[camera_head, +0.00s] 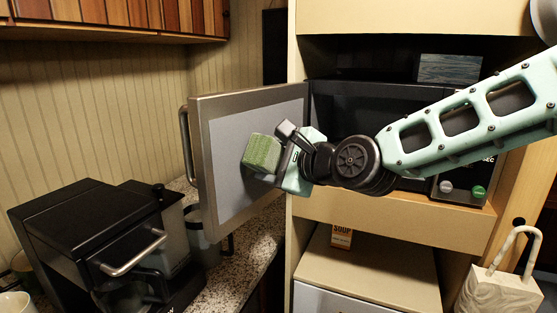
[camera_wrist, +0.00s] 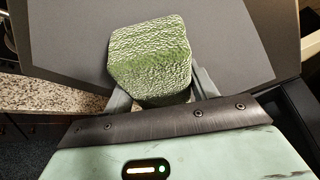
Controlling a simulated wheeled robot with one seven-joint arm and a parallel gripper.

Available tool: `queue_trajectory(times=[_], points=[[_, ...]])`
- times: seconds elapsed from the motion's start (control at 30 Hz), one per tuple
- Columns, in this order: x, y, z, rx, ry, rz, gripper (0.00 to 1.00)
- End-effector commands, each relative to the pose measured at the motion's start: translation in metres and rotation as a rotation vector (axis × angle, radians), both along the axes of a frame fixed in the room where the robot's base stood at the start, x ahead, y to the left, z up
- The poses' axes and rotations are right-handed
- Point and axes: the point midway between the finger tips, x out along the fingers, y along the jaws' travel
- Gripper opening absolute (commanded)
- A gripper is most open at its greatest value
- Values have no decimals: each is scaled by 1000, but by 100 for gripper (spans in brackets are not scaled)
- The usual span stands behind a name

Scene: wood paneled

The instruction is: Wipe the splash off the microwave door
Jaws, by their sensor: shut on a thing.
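The microwave door (camera_head: 228,190) stands swung open to the left of the microwave (camera_head: 365,118), with its grey inner face toward my arm. My gripper (camera_head: 277,160) is shut on a green sponge (camera_head: 262,153). The sponge is at the middle of the door's inner face; I cannot tell whether it touches. In the wrist view the sponge (camera_wrist: 152,60) sits between the fingers, with the grey door panel (camera_wrist: 235,55) behind it. No splash shows on the visible part of the door; the sponge and gripper hide some of it.
A black coffee machine (camera_head: 90,235) stands on the speckled counter (camera_head: 250,245) left of the door. A soup box (camera_head: 342,236) stands below the microwave shelf (camera_head: 400,218). A white bag-like holder (camera_head: 500,290) is at the lower right. Wooden cupboards (camera_head: 130,15) hang above left.

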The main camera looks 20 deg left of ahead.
Motion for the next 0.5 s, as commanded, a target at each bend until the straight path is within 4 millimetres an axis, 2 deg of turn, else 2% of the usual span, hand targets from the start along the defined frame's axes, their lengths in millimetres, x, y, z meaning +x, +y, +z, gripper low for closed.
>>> queue_trajectory(times=[0.27,0.5], points=[[-9,2,0,0,-1,0,40],[-29,8,-1,0,-3,-1,40]])
